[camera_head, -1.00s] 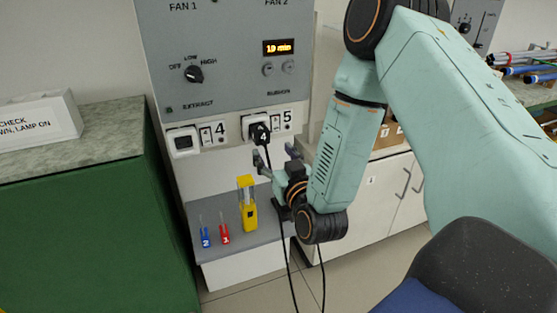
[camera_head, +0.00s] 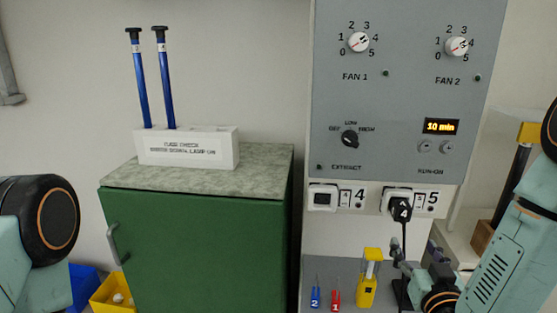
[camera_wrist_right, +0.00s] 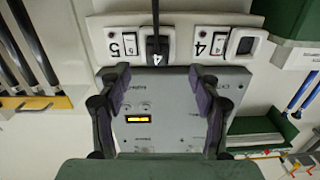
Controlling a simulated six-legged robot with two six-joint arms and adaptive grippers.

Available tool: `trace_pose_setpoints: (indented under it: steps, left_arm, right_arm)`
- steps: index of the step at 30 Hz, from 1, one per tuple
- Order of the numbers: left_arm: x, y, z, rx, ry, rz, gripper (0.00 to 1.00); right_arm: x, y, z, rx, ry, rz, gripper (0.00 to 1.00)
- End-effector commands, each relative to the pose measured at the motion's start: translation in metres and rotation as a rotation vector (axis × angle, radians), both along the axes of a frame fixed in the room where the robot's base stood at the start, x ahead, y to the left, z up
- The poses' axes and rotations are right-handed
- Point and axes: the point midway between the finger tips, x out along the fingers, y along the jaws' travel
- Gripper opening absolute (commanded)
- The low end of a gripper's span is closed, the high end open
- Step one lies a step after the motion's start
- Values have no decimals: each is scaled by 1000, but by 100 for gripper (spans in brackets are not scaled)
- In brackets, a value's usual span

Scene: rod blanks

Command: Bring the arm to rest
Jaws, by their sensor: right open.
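My right arm comes in at the right edge of the head view. A link of my left arm shows at the left edge; the left gripper is out of view.
The grey control panel (camera_head: 400,100) stands behind the gripper, its display reading 10 min. A yellow tool (camera_head: 368,280) and blue (camera_head: 315,297) and red (camera_head: 335,299) screwdrivers stand on a ledge below. A green cabinet (camera_head: 200,250) carries a white block (camera_head: 187,150) holding two blue rods.

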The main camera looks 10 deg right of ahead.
Motion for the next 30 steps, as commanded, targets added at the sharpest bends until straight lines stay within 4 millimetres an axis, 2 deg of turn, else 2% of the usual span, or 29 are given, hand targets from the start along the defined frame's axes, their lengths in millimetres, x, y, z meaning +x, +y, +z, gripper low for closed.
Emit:
trace_pose_setpoints:
  steps: [4,7,9,11,15,18,22,25,30]
  left_arm:
    - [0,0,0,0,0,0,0]
    - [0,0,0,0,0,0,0]
    - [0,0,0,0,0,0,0]
    - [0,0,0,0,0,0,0]
    - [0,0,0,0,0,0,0]
    - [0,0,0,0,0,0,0]
    - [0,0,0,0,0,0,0]
    - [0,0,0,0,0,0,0]
    - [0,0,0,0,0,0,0]
  right_arm:
    - [-12,16,-50,110,220,36,63]
    - [-39,38,-100,179,442,75,63]
    - [-67,54,-134,217,605,97,63]
    - [-95,65,-160,241,741,108,63]
    - [-171,88,-208,271,1050,125,63]
    - [-227,98,-230,267,1246,131,63]
    - [-286,105,-246,230,1428,148,63]
    - [-311,108,-254,192,1491,172,63]
    - [-321,109,-258,185,1513,177,63]
